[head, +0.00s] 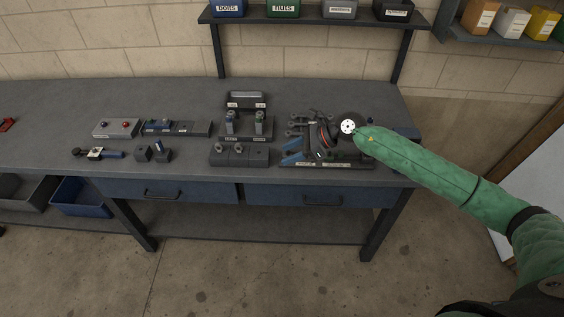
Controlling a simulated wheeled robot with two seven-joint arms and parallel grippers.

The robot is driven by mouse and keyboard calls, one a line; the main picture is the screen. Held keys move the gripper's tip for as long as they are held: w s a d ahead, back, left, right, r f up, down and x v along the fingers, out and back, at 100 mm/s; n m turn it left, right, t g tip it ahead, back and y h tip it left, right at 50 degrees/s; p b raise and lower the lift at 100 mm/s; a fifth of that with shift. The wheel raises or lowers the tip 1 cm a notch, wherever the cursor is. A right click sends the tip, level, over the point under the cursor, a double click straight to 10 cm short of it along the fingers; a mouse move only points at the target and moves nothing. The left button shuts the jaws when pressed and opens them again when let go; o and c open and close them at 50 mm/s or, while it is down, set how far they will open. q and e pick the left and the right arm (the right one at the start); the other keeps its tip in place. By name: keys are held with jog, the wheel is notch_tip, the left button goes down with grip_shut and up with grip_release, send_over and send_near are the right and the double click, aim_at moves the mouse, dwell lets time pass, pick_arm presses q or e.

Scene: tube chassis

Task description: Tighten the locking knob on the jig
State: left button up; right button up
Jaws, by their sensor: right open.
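The jig (345,165) is a dark, flat-based fixture at the right end of the workbench, with blue parts on its left side. My right arm, in a green sleeve, reaches in from the right over it. My right gripper (322,147) is dark with red marks, is open, and is low over the jig. The gripper and wrist cover much of the jig. I cannot pick out the locking knob for certain among the dark parts there, nor tell whether the gripper touches it. My left gripper is out of view.
Left of the jig stand a dark block fixture (239,155) and a stand with two upright cylinders (246,125). Further left are a grey button box (116,128) and a blue-handled tool (110,154). A shelf with labelled bins (283,8) is above. The bench's left part is mostly clear.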

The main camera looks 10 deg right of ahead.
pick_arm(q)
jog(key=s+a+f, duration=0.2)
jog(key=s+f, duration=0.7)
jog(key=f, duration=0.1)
pick_arm(e)
jog(key=w+d+n+h, duration=0.1)
jog(key=d+h, duration=0.2)
jog(key=d, duration=0.6)
jog(key=w+d+n+g+h, duration=0.1)
jog(key=d+h, duration=0.3)
jog(key=d, duration=0.6)
jog(key=w+d+n+g+h, duration=0.1)
jog(key=d+h, duration=0.3)
jog(key=d, duration=0.5)
jog(key=shift+w+d+f, duration=0.1)
jog(key=shift+w+d, duration=0.3)
jog(key=shift+w, duration=0.15)
jog(key=shift+d, duration=0.25)
notch_tip(320, 180, down, 8)
jog(key=p, duration=0.4)
jog(key=shift+a, duration=0.1)
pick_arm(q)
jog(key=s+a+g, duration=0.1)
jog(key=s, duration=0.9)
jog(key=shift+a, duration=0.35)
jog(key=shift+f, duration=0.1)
